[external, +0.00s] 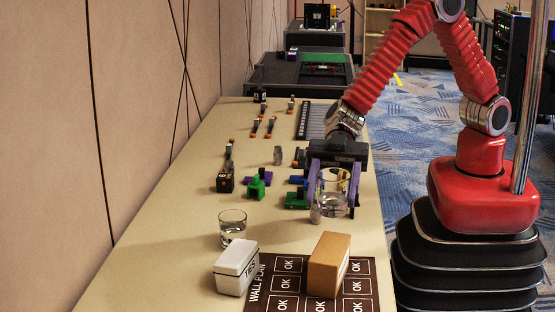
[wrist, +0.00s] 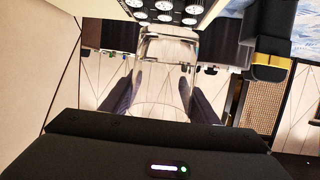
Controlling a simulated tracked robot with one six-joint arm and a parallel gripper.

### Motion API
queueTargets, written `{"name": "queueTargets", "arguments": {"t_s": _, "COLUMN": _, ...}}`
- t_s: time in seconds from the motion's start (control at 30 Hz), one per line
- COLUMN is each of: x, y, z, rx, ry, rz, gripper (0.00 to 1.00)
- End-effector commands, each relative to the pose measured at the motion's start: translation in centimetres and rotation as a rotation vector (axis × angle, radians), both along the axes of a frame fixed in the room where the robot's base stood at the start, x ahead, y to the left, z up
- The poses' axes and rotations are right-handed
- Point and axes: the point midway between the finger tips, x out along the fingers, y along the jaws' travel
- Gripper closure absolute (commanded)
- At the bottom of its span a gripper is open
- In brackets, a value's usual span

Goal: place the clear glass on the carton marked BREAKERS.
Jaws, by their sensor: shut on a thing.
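My gripper (external: 333,192) is shut on a clear glass (external: 332,181), with one purple finger on each side of it. The glass also shows in the wrist view (wrist: 165,75) between the fingers. It looks upright in the external view, over the table's right side; I cannot tell its height above the table. A tan carton (external: 322,270) and a white carton (external: 231,272) stand at the near end, in front of my gripper. The white one bears dark lettering too small to read surely. No BREAKERS marking is legible on either.
A second clear glass (external: 232,228) stands behind the white carton. A dark WALL PLAN sheet (external: 358,287) with OK squares lies under the tan carton. Green blocks (external: 257,188), a black box (external: 225,183) and several small items stand farther back. The table's left strip (external: 150,235) is clear.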

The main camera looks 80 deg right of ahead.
Motion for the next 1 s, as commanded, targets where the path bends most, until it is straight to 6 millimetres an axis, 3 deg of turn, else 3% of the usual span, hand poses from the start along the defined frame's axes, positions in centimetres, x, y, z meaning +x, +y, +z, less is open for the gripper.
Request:
{"name": "queueTargets", "arguments": {"t_s": 0.3, "x": 0.0, "y": 0.0, "z": -4.5, "rx": 0.000, "ry": 0.003, "rz": -0.001, "gripper": 0.77}}
{"name": "queueTargets", "arguments": {"t_s": 0.73, "x": 0.0, "y": 0.0, "z": -5.1, "rx": 0.001, "ry": 0.001, "rz": -0.001, "gripper": 0.77}}
{"name": "queueTargets", "arguments": {"t_s": 1.0, "x": 0.0, "y": 0.0, "z": -7.9, "rx": 0.000, "ry": 0.003, "rz": -0.001, "gripper": 0.77}}
